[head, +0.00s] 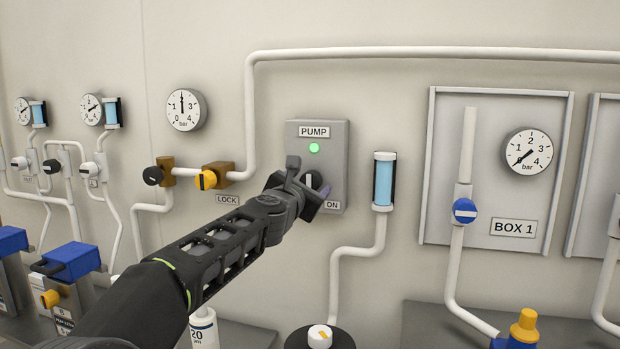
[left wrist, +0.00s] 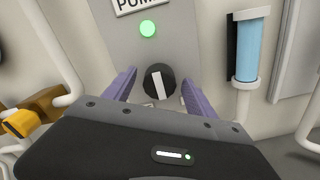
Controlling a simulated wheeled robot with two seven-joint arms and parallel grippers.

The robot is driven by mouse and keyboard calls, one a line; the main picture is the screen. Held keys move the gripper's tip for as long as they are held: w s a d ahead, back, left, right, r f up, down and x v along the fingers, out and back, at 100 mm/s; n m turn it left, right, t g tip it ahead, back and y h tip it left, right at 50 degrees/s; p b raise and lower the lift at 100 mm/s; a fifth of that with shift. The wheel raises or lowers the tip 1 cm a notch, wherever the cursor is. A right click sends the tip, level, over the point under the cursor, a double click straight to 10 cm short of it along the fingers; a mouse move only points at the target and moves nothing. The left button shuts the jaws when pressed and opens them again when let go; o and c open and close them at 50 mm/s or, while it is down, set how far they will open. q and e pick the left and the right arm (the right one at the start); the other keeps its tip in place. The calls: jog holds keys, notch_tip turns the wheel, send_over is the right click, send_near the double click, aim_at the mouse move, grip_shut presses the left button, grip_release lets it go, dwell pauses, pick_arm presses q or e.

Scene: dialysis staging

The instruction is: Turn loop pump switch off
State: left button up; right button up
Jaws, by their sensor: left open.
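The pump switch box (head: 337,150) is a grey plate on the wall, labelled PUMP, with a lit green lamp (head: 314,148) and an ON label low on its right. Its black rotary knob (left wrist: 159,82) has a white pointer line, nearly upright with a slight tilt in the left wrist view. In the head view the knob is partly hidden by my left gripper (head: 306,184). The left gripper is open, its two purple fingers on either side of the knob in the left wrist view (left wrist: 161,88). I cannot tell whether they touch it. My right gripper is not in view.
A yellow-handled valve (head: 206,180) and a LOCK label (head: 227,199) are left of the box. A blue sight tube (head: 384,180) stands close on its right. A white pipe (head: 420,52) runs above. The BOX 1 panel (head: 450,215) is further right.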

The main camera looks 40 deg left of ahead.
pick_arm(q)
jog(key=shift+w+a, duration=0.15)
jog(key=shift+w, duration=0.35)
jog(key=shift+c, duration=0.3)
jog(key=c, duration=1.3)
